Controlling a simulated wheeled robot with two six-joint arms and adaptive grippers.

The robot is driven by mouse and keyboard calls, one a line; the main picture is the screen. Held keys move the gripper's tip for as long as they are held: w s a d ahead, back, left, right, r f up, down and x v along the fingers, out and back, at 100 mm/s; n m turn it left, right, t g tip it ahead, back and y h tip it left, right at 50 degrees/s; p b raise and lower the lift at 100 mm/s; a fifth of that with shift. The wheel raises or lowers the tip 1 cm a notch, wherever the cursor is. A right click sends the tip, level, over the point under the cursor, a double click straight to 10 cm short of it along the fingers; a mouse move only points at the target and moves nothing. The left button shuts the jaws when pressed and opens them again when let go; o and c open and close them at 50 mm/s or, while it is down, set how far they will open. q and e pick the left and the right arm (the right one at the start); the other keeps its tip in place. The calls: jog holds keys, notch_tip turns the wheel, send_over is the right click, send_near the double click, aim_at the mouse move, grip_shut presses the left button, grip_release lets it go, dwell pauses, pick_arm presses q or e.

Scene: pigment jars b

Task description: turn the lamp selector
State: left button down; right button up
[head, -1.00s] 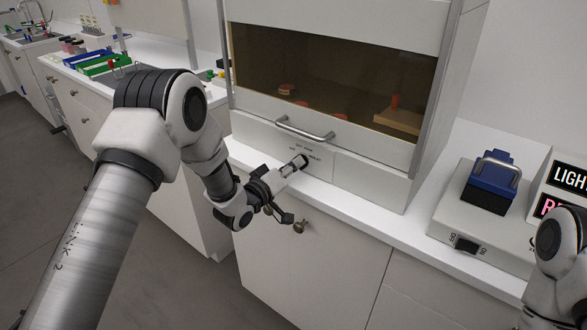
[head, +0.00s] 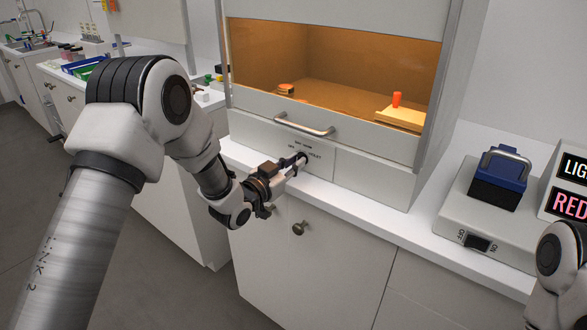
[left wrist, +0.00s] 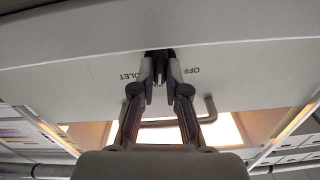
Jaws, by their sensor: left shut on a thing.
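The lamp selector (head: 304,156) is a small dark knob on the white panel below the cabinet's sash window. In the left wrist view the dark knob (left wrist: 160,55) sits between the fingertips, partly hidden by them. My left gripper (head: 299,162) is shut on it, and its fingers (left wrist: 160,92) also show in the left wrist view. Lettering around the knob includes OFF and VIOLET. The knob's exact pointing direction is hidden. Warm orange light fills the cabinet interior (head: 335,62). My right gripper is out of view.
A metal handle bar (head: 304,127) runs just above the selector panel. Round door knobs (head: 298,228) are below the counter edge. At the right, a blue-topped device (head: 500,172) stands on a white base beside a lettered sign (head: 572,190).

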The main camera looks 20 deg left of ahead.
pick_arm(q)
jog(key=shift+f+m+b, duration=0.15)
jog(key=shift+m+b, duration=0.3)
jog(key=shift+m, duration=0.55)
jog(key=c, duration=1.2)
grip_release()
jog(key=v, duration=1.2)
jog(key=shift+s, duration=0.1)
